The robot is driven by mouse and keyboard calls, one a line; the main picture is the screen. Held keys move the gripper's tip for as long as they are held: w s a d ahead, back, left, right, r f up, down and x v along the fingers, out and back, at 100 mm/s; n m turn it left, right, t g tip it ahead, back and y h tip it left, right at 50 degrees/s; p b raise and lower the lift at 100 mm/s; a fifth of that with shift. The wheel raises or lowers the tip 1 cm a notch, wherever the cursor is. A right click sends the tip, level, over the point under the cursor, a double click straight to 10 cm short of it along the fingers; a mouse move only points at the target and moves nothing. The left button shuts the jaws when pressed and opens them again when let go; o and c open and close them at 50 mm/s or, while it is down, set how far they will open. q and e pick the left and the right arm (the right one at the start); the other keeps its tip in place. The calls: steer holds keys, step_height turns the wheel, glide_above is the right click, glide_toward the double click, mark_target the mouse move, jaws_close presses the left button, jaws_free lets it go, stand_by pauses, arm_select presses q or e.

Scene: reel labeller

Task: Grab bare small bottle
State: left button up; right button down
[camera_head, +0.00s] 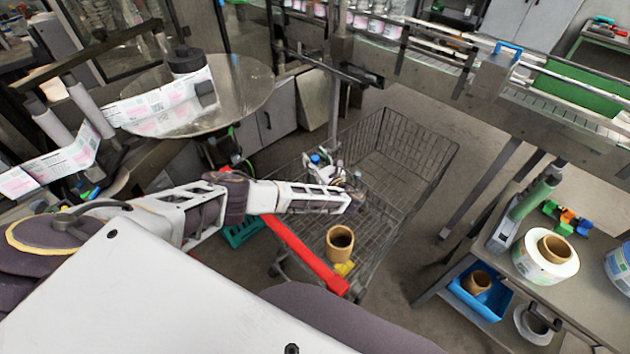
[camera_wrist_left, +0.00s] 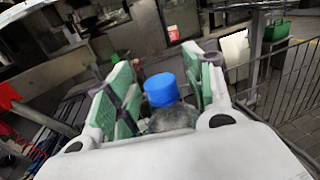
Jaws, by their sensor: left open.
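The small bottle shows as a blue cap (camera_head: 315,159) in the head view, just behind my left gripper (camera_head: 342,178) over the wire cart. In the left wrist view the bottle (camera_wrist_left: 162,90) has a blue cap and a greyish body, with no label visible on the part that shows. It stands between the two green-padded fingers of my left gripper (camera_wrist_left: 161,82), which are open with a gap on either side of the cap. The lower part of the bottle is hidden by the gripper's body. My right gripper is not in view.
The wire cart (camera_head: 440,160) has a red handle (camera_head: 300,253), with a cardboard core (camera_head: 340,243) near it. A conveyor (camera_head: 480,70) with labelled bottles runs behind. A round turntable (camera_head: 245,85) is at left, and a bench with a label roll (camera_head: 545,257) at right.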

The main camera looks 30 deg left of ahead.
arm_select(q)
jaws_close()
stand_by(0.4)
